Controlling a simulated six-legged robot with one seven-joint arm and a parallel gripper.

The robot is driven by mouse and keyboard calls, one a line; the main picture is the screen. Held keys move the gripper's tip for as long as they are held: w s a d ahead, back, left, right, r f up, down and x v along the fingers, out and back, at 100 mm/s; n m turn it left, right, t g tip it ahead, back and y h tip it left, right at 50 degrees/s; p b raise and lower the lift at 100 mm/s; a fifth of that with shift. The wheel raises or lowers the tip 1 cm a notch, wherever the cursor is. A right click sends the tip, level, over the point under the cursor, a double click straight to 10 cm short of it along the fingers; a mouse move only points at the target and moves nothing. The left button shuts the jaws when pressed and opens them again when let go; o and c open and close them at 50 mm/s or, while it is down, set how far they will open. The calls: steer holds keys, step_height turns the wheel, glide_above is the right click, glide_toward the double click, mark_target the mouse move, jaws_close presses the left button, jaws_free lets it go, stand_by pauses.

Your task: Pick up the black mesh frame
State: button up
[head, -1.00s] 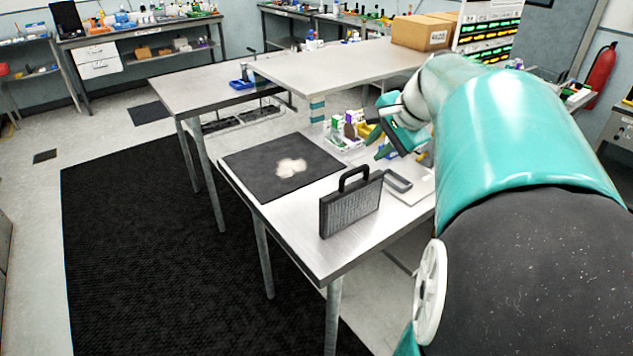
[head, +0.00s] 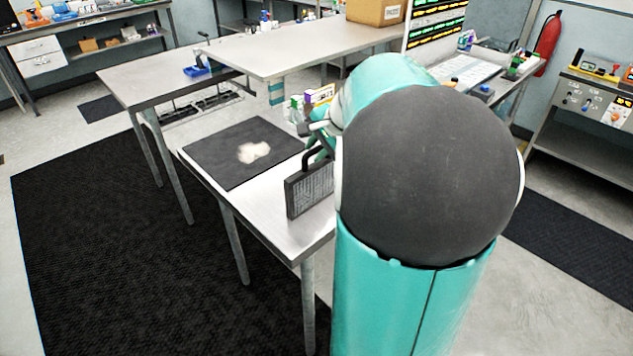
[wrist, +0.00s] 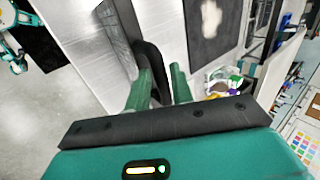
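The black mesh frame (head: 309,192) stands upright near the front edge of the metal table, its handle on top. In the wrist view its dark panel (wrist: 122,28) is at upper left, and the black handle (wrist: 153,60) curves down to between my fingers. My gripper (wrist: 162,75) is open, with its two green fingers apart and the handle's end between or just beyond their tips. I cannot tell whether they touch it. In the head view my gripper (head: 325,143) is at the handle, mostly hidden by my arm.
A dark mat (head: 220,165) with a pale patch lies left of the frame on the table (head: 285,232). Bottles and small boxes (head: 308,103) stand behind. A raised shelf (head: 290,55) with a cardboard box (head: 376,10) is at the back. Floor at left is clear.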

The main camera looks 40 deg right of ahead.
steer(key=shift+x, duration=0.9)
jaws_close()
steer(key=shift+r, duration=0.2)
